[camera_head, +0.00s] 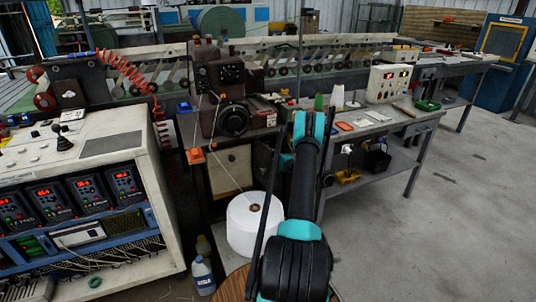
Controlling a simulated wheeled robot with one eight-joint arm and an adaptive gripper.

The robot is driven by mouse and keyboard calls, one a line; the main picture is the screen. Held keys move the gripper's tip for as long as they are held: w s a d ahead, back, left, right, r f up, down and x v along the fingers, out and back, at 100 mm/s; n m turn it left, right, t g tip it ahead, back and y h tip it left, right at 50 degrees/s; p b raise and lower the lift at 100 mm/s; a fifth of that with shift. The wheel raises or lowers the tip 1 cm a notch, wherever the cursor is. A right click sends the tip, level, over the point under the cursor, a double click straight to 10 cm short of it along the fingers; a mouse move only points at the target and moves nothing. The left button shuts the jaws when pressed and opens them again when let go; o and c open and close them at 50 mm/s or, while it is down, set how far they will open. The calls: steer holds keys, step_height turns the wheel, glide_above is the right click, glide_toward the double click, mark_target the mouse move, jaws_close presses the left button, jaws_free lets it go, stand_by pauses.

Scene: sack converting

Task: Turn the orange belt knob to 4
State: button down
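I cannot pick out the orange belt knob or its number scale for certain at this size. A small light control box (388,84) with lit red displays and small dials stands on the workbench right of centre; its knob colours are too small to tell. An orange block-like part (196,156) sits at the front of the dark sewing machine's stand, and it is unclear whether it turns. My black and teal arm rises from the bottom centre to the bench's near edge. Its gripper is not visible, hidden behind the arm or out of frame.
A dark sewing machine (226,100) stands at the centre, with a white thread cone (254,222) below. A control cabinet (90,200) with red displays fills the left. The floor (440,220) at right is clear.

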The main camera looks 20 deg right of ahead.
steer(key=shift+m, duration=0.4)
steer(key=c, duration=1.2)
jaws_free()
steer(key=shift+v, duration=3.75)
steer(key=shift+f, duration=0.15)
